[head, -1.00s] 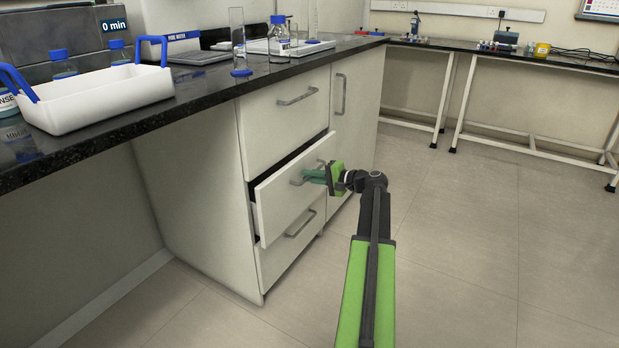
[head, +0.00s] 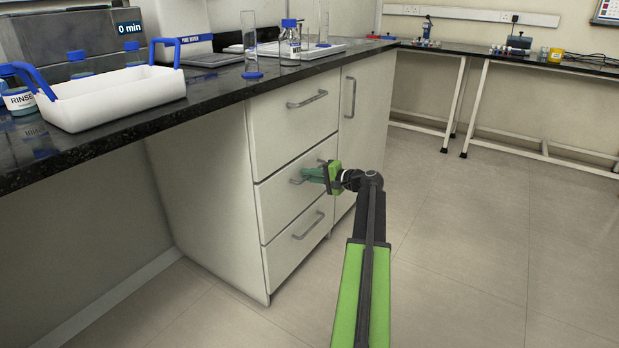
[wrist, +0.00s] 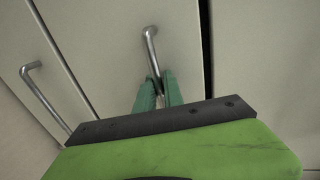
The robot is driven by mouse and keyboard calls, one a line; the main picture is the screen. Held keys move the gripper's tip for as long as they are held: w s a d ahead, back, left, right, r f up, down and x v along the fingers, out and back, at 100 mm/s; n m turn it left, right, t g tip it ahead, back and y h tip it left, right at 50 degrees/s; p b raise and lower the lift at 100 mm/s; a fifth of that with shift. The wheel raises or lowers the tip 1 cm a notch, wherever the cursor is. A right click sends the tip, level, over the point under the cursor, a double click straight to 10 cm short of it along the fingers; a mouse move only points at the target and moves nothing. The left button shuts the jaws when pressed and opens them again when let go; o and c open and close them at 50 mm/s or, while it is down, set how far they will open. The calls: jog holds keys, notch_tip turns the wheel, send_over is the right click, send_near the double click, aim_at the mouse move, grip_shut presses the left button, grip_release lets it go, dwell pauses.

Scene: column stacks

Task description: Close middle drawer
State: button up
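The middle drawer (head: 275,203) is the second of three stacked white drawer fronts under the black bench. Its front looks flush with the drawers above and below, with no open gap visible. My gripper (head: 307,174) is at the middle drawer's metal handle. In the wrist view, the handle (wrist: 151,45) runs down between the two green fingers (wrist: 159,88), which are close together around its near end. The fingers look shut on it. The rest of the handle is hidden between the fingers.
The top drawer (head: 290,125) and bottom drawer (head: 292,250) are shut. A cupboard door (head: 362,115) stands to the right. A white tray (head: 120,100) and glassware stand on the bench (head: 215,90). The floor (head: 460,240) to the right is clear.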

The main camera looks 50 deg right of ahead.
jog(key=shift+w+a, duration=0.1)
jog(key=shift+w, duration=0.05)
jog(key=shift+s+r, duration=0.1)
jog(key=shift+s, duration=0.1)
jog(key=p+v, duration=0.3)
jog(key=v, duration=1.4)
jog(key=shift+s, duration=0.15)
